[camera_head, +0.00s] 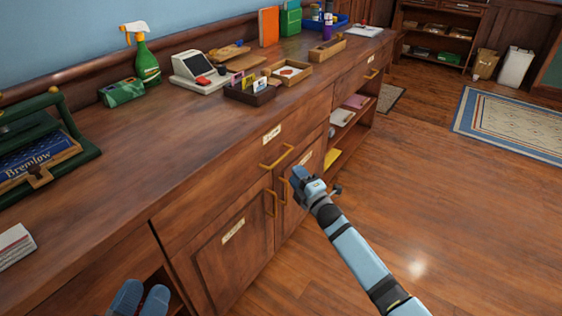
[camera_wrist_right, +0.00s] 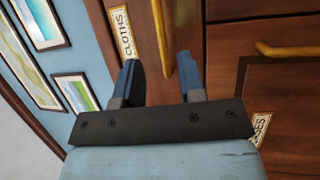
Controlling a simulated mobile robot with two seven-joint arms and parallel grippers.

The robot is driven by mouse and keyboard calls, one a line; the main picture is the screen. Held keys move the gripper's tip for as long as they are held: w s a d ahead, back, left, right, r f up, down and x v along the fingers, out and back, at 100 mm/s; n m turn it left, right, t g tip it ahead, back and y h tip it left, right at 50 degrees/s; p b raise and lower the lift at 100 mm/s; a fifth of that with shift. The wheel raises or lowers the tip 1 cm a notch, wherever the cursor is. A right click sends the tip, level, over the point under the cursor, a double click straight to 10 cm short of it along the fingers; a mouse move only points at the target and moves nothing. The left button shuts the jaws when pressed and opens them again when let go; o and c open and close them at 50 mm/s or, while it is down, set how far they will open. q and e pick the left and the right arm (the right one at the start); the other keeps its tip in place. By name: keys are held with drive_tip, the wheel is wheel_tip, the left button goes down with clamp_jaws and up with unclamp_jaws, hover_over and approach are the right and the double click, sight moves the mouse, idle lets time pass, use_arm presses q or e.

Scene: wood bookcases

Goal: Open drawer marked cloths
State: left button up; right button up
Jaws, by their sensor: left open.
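The drawer marked CLOTHS (camera_wrist_right: 122,32) is closed in the counter front. Its label (camera_head: 271,135) is too small to read in the head view, and its brass bar handle (camera_head: 277,157) runs below it. In the right wrist view the handle (camera_wrist_right: 160,38) appears between my fingers, beyond their tips. My right gripper (camera_head: 299,175) is open and empty in front of the counter, just right of and below the handle; it looks apart from it. My left gripper (camera_head: 140,298) is open and empty at the bottom left, partly cut off.
Below the drawer, two closed doors have upright brass handles (camera_head: 272,203). One door label (camera_wrist_right: 260,125) is partly hidden by my gripper. The wooden floor (camera_head: 450,220) on the right is clear.

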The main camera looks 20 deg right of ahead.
sight(282, 158)
drive_tip(key=b+x, duration=0.2)
drive_tip(key=x, duration=0.6)
drive_tip(key=shift+w+a, duration=0.15)
drive_tip(key=shift+w, duration=0.2)
use_arm(q)
wheel_tip(282, 158, down, 4)
drive_tip(key=shift+w+d+r+g, duration=0.1)
drive_tip(key=shift+w+d+g, duration=0.05)
drive_tip(key=shift+g, duration=0.65)
use_arm(e)
clamp_jaws()
